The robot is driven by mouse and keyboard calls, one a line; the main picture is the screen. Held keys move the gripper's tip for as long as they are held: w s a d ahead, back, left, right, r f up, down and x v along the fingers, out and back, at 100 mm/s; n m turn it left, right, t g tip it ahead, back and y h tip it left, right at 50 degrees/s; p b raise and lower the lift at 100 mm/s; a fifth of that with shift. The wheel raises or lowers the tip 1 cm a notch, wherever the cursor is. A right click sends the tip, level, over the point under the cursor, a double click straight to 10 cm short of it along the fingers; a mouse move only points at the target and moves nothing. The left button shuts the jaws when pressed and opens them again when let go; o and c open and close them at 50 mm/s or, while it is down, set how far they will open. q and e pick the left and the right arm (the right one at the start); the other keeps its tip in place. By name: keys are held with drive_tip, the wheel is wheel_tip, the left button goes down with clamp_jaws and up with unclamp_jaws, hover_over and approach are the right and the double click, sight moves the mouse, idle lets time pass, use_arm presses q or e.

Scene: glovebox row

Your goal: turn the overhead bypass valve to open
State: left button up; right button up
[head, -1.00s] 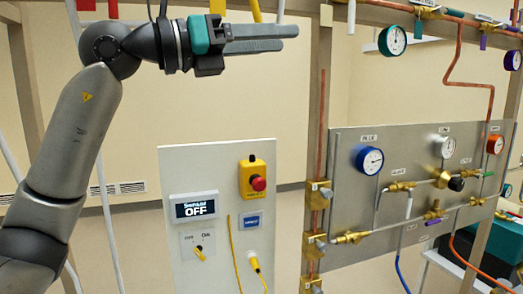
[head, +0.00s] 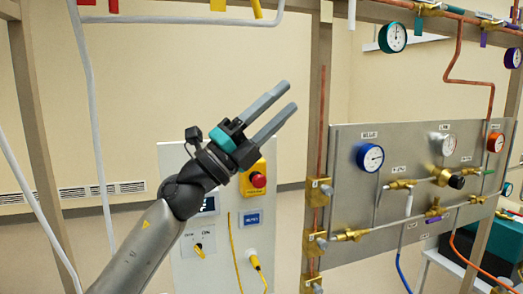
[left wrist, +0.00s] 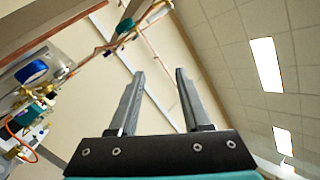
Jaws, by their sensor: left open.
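At the top right a brass valve (head: 428,9) sits on a copper overhead pipe. No readable label marks which one is the bypass valve. My left gripper (head: 289,97) is open and empty, pointing up and right, apart from these fittings. In the left wrist view its two fingers (left wrist: 160,75) stand apart, with overhead pipework (left wrist: 130,22) beyond them. My right gripper is not in view.
A white control panel (head: 174,265) with a red emergency button (head: 258,180) stands behind my left arm. A wooden post (head: 318,120) and a metal gauge panel (head: 345,200) with brass valves are to the right. Vertical white tubes (head: 88,110) hang at left.

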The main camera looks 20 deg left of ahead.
use_arm(q)
drive_tip(key=w+a+f+n+t+y, duration=0.3)
drive_tip(key=f+n+t+y, duration=0.3)
drive_tip(key=n, duration=0.5)
wheel_tip(320, 180, down, 2)
drive_tip(key=a+y, duration=0.1)
drive_tip(key=y, duration=0.1)
drive_tip(key=shift+y, duration=0.3)
drive_tip(key=shift+f, duration=0.1)
